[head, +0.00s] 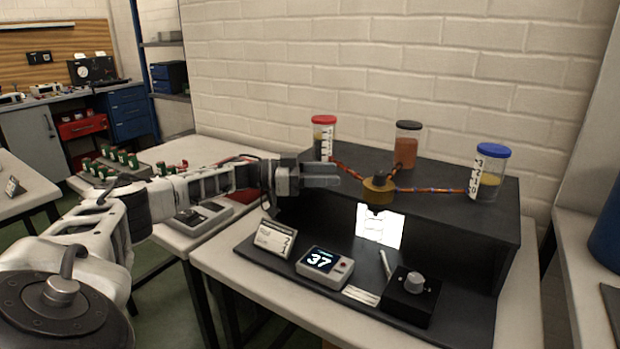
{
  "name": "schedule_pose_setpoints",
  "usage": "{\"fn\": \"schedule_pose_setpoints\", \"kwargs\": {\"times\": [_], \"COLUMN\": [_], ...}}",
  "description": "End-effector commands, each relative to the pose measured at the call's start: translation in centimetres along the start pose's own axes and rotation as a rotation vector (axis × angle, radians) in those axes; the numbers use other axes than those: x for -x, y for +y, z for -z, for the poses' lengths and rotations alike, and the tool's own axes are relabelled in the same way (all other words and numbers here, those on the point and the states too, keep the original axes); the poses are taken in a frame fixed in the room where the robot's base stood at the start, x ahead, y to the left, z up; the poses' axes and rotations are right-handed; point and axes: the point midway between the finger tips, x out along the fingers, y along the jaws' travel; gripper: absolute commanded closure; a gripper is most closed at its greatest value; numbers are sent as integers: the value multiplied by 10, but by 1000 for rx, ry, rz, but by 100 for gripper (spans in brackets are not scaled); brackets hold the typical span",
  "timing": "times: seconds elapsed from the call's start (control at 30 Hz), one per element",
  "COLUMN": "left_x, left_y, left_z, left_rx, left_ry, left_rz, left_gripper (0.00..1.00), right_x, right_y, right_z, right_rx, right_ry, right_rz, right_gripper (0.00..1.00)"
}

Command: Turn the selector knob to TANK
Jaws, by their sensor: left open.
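A round grey knob (414,282) sits on top of a small black box (408,303) at the front right of the bench. Its marks are too small to read, so I cannot tell which position it points to. My left gripper (328,176) reaches in from the left and is open, with nothing seen between its fingers. It is in front of the raised black shelf, left of the brass hub (378,189) and well above and left of the knob. My right gripper is not in view.
A display box (324,268) reading 37 and a card stand (274,239) are left of the knob. A pale stick (385,264) leans close to the knob's box. Red-lidded (323,140), dark-lidded (406,146) and blue-lidded (488,173) jars stand on the shelf, with tubes to the hub.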

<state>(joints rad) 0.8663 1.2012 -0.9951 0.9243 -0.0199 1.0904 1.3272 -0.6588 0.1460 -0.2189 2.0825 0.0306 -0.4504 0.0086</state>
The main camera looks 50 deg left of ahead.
Motion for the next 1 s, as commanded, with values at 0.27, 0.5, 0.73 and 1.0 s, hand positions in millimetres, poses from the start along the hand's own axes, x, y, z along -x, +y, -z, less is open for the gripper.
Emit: {"fn": "schedule_pose_setpoints", "kwargs": {"times": [0.27, 0.5, 0.73, 1.0], "left_x": [32, 34, 34, 34], "left_y": [0, 0, 0, 0], "left_z": [0, 0, 0, 0], "left_rx": [0, 0, 0, 0], "left_ry": [0, 1, 1, 1], "left_rz": [-1, -1, 0, 0], "left_gripper": [52, 52, 52, 52], "right_x": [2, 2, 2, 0], "right_y": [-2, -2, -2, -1], "right_z": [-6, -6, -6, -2], "right_rx": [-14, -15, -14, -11], "right_ry": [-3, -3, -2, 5], "right_rz": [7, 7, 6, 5], "right_gripper": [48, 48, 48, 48]}}
